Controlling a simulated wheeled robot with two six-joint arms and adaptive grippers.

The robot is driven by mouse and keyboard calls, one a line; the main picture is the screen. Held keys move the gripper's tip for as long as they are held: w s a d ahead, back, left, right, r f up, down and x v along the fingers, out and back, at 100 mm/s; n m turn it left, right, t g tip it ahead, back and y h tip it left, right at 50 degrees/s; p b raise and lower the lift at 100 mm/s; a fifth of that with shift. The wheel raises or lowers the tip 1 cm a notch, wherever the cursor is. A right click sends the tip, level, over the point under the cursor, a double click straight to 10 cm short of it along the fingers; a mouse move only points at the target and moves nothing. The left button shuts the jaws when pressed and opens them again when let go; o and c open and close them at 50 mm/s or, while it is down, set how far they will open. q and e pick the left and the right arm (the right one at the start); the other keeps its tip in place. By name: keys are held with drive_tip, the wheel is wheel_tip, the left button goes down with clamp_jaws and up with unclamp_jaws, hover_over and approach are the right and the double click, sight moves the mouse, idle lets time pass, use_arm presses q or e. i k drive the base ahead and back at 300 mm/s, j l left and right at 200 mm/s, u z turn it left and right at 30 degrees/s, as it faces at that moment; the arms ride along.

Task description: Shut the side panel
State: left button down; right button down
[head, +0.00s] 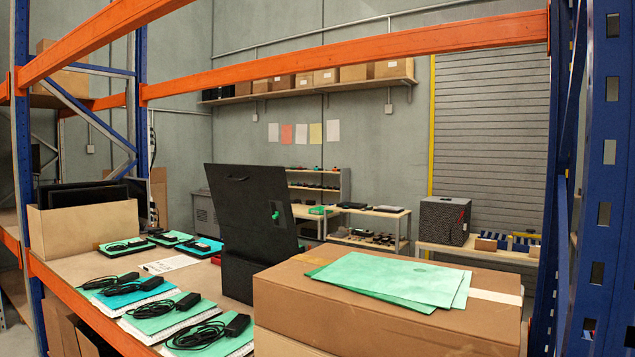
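A tall dark panel (252,205) stands in the middle of the shelf, tilted back to the left, with a slot near its top and a green latch-like part (275,213) on its right side. Below it is a dark case-like body (250,275), partly hidden by the cardboard box in front. I cannot tell from this view how the panel joins the body. Neither of my grippers is in view.
A large cardboard box (385,315) with green folders (385,280) on top stands at the front right. An open carton (85,228) stands behind. Orange beams and blue posts frame the shelf.

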sight(245, 197)
drive_tip(key=i+j+z, duration=0.15)
drive_tip(key=j+z, duration=1.15)
drive_tip(key=i+j, duration=0.05)
